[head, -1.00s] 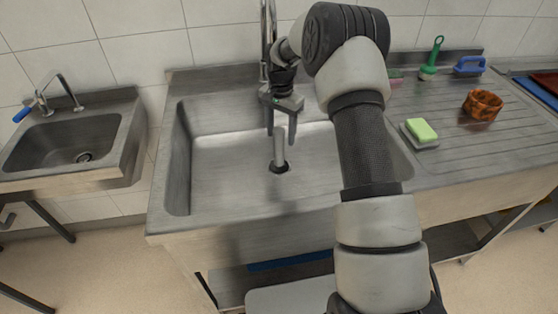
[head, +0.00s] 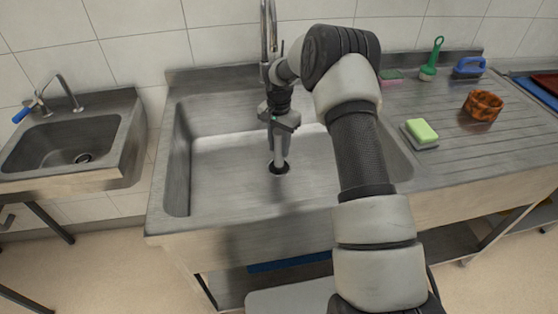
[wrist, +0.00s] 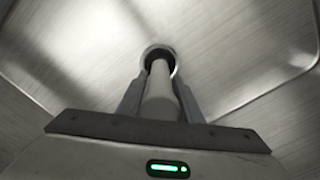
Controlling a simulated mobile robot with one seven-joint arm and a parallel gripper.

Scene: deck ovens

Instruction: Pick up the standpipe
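The standpipe (head: 278,160) is a pale grey tube standing upright in the drain hole of the large steel sink. My gripper (head: 279,148) is low in the basin, pointing down, with one finger on each side of the tube. In the wrist view the standpipe (wrist: 160,95) runs between the two fingers down to the dark round drain (wrist: 158,57). The fingers (wrist: 160,102) lie close against its sides, with no clear gap showing, so my gripper looks shut on it. The upper end of the tube is hidden by my gripper.
The sink's walls (head: 182,165) surround my gripper, and a tall tap (head: 268,25) rises behind it. On the drainboard to the right are a green sponge (head: 421,130), an orange-brown ring-shaped thing (head: 482,105), a green brush (head: 431,62) and a blue-handled brush (head: 468,66).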

